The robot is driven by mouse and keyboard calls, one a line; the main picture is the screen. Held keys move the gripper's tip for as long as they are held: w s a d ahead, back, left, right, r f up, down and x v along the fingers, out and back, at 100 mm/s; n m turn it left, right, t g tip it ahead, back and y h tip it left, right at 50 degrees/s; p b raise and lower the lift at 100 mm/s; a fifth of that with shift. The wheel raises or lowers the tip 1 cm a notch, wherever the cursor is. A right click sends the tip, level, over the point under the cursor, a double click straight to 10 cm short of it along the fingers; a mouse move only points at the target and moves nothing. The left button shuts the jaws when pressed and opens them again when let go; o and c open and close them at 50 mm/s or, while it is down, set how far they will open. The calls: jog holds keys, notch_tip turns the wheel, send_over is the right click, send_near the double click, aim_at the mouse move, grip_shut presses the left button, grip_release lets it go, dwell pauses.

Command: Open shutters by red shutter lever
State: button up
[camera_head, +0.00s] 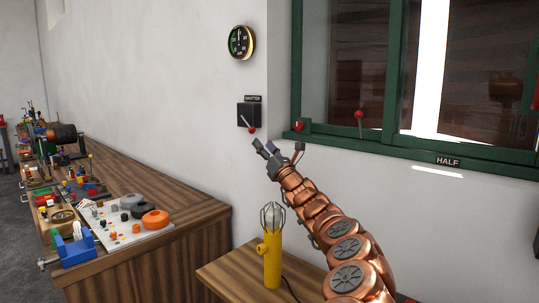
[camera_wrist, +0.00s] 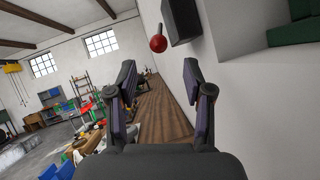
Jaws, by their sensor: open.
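The rod slants down to the right from a black box (camera_head: 246,113) on the white wall, under a "SHUTTER" label. In the wrist view the red knob (camera_wrist: 158,44) shows above and between the fingers, beside the black box (camera_wrist: 182,20). My gripper (camera_head: 267,146) is open and empty, just below and right of the knob, apart from it. The green-framed window (camera_head: 386,80) at the right shows dark brown shutters (camera_head: 357,65) with a bright gap between them.
A "HALF" label (camera_head: 448,161) is on the frame. A yellow caged lamp (camera_head: 271,255) stands below my arm. A cluttered workbench (camera_head: 190,215) runs along the left. A round gauge (camera_head: 241,42) hangs above.

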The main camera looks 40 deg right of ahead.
jog(key=shift+v, duration=1.75)
jog(key=shift+a+r, duration=0.1)
